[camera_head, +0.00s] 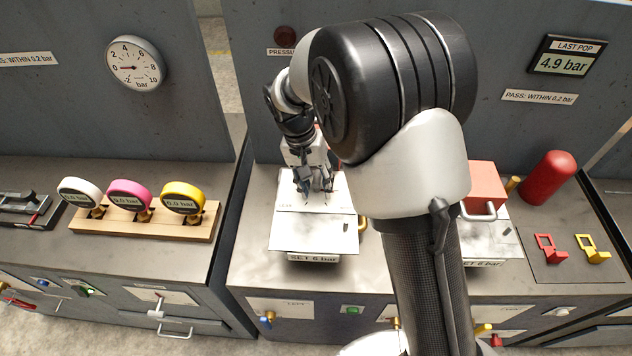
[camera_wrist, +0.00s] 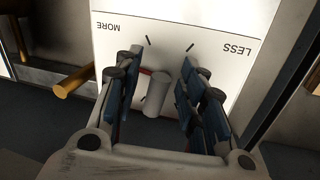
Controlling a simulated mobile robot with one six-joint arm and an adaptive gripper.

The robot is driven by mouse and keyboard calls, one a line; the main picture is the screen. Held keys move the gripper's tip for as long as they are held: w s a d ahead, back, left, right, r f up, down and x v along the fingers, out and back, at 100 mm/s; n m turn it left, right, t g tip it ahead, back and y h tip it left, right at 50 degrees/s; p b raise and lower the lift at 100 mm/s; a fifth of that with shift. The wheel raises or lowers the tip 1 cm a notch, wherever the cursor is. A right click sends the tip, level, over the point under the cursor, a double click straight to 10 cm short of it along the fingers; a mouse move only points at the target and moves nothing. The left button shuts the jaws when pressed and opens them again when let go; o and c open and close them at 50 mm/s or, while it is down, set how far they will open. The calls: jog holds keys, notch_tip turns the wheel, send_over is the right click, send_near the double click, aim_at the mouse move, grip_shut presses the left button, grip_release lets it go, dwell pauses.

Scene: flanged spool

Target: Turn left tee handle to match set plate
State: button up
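The left tee handle (camera_wrist: 157,94) shows in the wrist view as a short pale grey bar with a red part beside it. In the head view my gripper (camera_head: 316,192) is over the left white-topped unit. That unit's set plate (camera_head: 313,257) reads SET 6 bar. The handle is not clearly visible in the head view.
A brass rod (camera_wrist: 74,82) sticks out left of the fingers in the wrist view. A wooden rack (camera_head: 142,222) with white, pink and yellow gauges stands left. The right unit has a red block (camera_head: 485,185). A wall gauge (camera_head: 134,63) and a 4.9 bar display (camera_head: 565,62) are behind.

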notch_tip(320, 180, up, 12)
jog(key=a, duration=0.2)
jog(key=shift+a, duration=0.15)
jog(key=shift+w+f, duration=0.1)
jog(key=shift+w, duration=0.05)
dwell(0.4)
jog(key=s+d+r+t+y, duration=0.2)
jog(key=s+d+r, duration=0.7)
jog(key=s+d, duration=0.15)
jog(key=s+d+f+t, duration=0.1)
jog(key=s+d, duration=0.2)
jog(key=s, duration=0.4)
jog(key=s+d+f+n+t, duration=0.1)
jog(key=s+d, duration=0.3)
jog(key=s, duration=0.3)
jog(key=shift+s+n+t, duration=0.3)
jog(key=shift+s+t, duration=0.1)
